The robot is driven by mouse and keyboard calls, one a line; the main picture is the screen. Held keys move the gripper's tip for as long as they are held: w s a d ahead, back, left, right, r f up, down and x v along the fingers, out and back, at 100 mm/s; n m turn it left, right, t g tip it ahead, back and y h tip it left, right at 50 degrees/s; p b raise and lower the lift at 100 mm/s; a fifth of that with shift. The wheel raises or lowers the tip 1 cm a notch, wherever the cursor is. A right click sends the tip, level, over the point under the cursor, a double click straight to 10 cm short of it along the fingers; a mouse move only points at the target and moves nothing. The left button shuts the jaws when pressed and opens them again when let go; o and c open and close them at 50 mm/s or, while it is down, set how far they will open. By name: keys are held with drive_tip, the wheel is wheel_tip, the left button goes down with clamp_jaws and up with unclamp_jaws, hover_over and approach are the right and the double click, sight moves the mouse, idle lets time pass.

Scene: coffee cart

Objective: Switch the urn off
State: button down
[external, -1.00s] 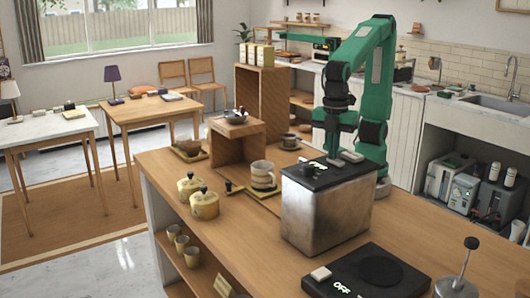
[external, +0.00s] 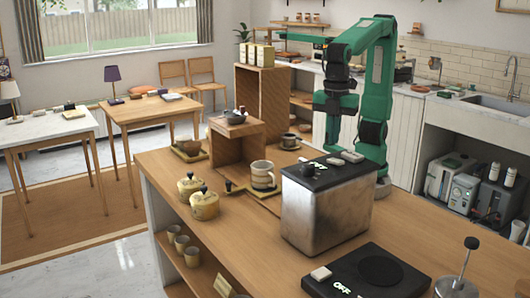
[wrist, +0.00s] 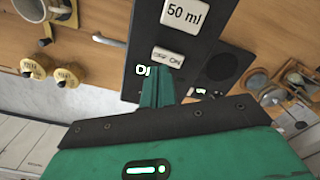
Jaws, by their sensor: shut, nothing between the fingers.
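The urn is a metal box with a black top (external: 290,205), standing on the wooden counter. In the wrist view its black top (wrist: 140,25) carries a white tile marked "50 ml" (wrist: 182,13) and a pale switch marked "ON" (wrist: 167,57). A lit label (wrist: 142,70) beside the switch starts with "O"; the rest is hard to read. My gripper (external: 333,148) is over the urn's top in the external view. In the wrist view my gripper (wrist: 160,75) is shut and empty, its tips just below the switch. Contact with the switch cannot be told.
A black hot plate with a lit "OFF" label (external: 378,268) stands at the front right, near a plunger jar (external: 460,280). A mug (external: 263,174) and lidded yellow jars (external: 204,205) stand left of the urn. The counter right of the urn is clear.

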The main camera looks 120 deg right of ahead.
drive_tip(key=shift+r, duration=1.25)
drive_tip(key=shift+d, duration=0.1)
drive_tip(key=s+d+f+m+t, duration=0.4)
drive_tip(key=s+d+m+t, duration=0.1)
drive_tip(key=d, duration=0.5)
drive_tip(key=shift+s+d+f+m+t, duration=0.3)
drive_tip(key=shift+s+f+m, duration=0.15)
drive_tip(key=shift+s, duration=0.7)
